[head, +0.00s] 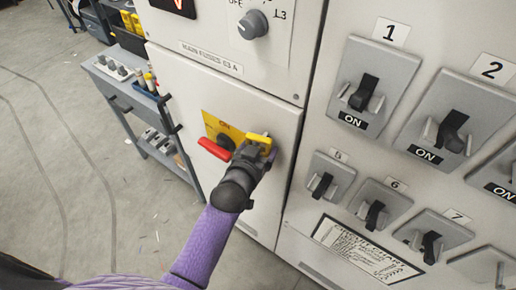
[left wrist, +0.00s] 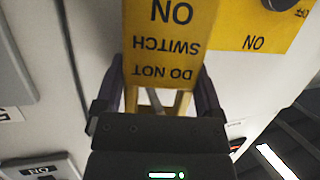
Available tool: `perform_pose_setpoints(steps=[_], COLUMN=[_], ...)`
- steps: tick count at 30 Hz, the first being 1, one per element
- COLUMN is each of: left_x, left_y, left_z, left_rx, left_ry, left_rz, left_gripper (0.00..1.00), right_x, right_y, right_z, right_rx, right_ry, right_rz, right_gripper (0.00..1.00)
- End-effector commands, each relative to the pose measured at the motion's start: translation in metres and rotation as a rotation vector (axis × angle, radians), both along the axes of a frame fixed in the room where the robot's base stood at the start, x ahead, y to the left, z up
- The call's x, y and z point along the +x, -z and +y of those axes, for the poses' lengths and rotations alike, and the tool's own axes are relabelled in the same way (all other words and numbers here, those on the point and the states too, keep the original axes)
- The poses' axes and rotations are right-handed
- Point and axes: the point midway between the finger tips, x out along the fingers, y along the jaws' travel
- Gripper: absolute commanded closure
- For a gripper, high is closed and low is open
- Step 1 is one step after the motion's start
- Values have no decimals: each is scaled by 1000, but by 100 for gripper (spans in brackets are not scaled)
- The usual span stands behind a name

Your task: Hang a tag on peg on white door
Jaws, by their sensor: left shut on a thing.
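My left gripper (head: 257,150) is shut on a yellow tag (head: 259,141) in front of the white door (head: 268,183). In the left wrist view the tag (left wrist: 172,45) reads DO NOT SWITCH ON, upside down, and sits between the two fingers of the gripper (left wrist: 158,88). The peg does not show clearly; the tag and gripper may hide it. A red handle (head: 214,149) on a yellow plate (head: 213,124) is just left of the gripper. My right gripper is not in view.
A grey panel with several black-levered switches (head: 366,92) fills the right side. A rotary knob (head: 252,24) is above the door. A grey workbench (head: 122,80) with small items stands at the left. The floor (head: 60,150) at the left is open.

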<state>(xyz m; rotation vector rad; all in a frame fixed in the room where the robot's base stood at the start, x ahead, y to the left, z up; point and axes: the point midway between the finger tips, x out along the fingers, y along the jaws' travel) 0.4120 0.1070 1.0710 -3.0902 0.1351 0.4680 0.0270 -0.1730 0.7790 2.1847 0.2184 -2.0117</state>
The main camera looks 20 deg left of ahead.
Motion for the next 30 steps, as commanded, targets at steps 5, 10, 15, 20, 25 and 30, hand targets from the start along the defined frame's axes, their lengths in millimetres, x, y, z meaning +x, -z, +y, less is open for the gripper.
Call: perform_pose_setpoints(steps=[5,10,15,20,25,30], left_x=[0,0,-8,-37,-73,-93], left_y=[0,0,-2,-12,-23,-29], left_z=[0,0,0,3,7,9], left_rx=[0,0,0,-1,-1,-1], left_ry=[0,1,1,1,0,0], left_rz=[1,1,2,3,2,0], left_gripper=[0,0,0,0,0,0], right_x=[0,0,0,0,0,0], right_y=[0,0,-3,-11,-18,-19], right_z=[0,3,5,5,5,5], right_rx=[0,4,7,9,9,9], right_ry=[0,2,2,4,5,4], right_rz=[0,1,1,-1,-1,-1], right_gripper=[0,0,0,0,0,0])
